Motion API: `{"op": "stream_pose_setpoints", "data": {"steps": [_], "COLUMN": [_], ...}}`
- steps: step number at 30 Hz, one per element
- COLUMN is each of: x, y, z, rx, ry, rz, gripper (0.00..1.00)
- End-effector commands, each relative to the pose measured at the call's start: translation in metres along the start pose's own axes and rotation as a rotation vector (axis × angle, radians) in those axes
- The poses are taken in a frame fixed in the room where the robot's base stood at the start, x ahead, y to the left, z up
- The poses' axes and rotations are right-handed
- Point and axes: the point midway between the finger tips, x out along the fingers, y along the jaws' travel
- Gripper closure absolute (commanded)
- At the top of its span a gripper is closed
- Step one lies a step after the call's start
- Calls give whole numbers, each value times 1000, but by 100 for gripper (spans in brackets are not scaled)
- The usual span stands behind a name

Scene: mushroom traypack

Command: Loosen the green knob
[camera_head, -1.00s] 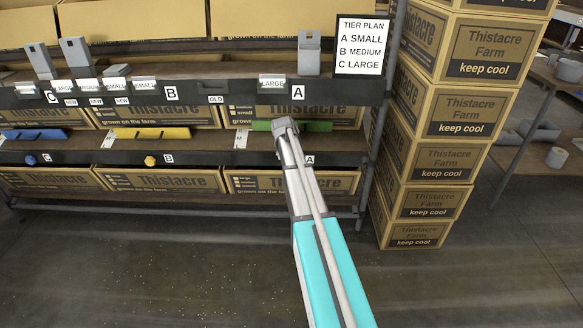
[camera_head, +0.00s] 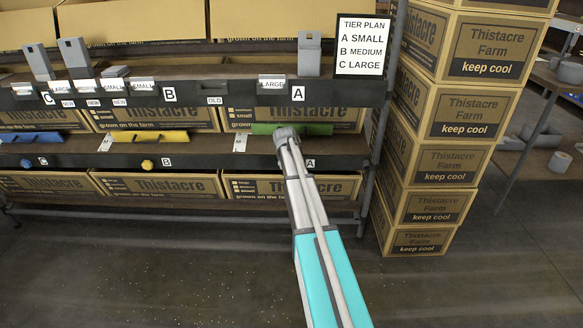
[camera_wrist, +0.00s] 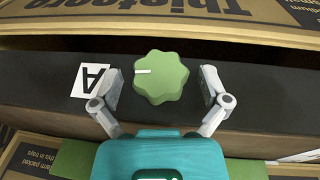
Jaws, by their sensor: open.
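The green knob (camera_wrist: 161,77) is a scalloped knob with a white mark, on the dark rail (camera_wrist: 50,68) beside a white "A" label (camera_wrist: 90,80) in the wrist view. My gripper (camera_wrist: 163,88) is open, with one finger on each side of the knob and a visible gap to both. In the head view my arm hides the knob and the gripper's fingers. A green bar (camera_head: 312,129) lies on the rack above that rail, partly behind my arm.
A yellow knob (camera_head: 148,164) and a blue knob (camera_head: 27,163) sit farther left on the same rail. Thistacre cartons (camera_head: 160,185) stand below and behind. A carton stack (camera_head: 440,155) rises right of the rack. The floor in front is clear.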

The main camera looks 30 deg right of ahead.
Motion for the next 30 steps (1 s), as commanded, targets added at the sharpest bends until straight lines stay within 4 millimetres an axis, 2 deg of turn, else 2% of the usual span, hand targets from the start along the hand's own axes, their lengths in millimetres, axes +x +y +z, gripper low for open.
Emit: {"op": "stream_pose_setpoints", "data": {"steps": [1, 2, 14, 15, 30], "x": [0, 0, 0, 0, 2], "y": [0, 0, 0, 0, -2], "z": [0, 0, 0, 0, 1], "rx": [0, 0, 0, 0, -40], "ry": [0, 0, 0, 0, 0], "rz": [0, 0, 0, 0, 95], "gripper": [5, 10, 84, 87, 87]}}
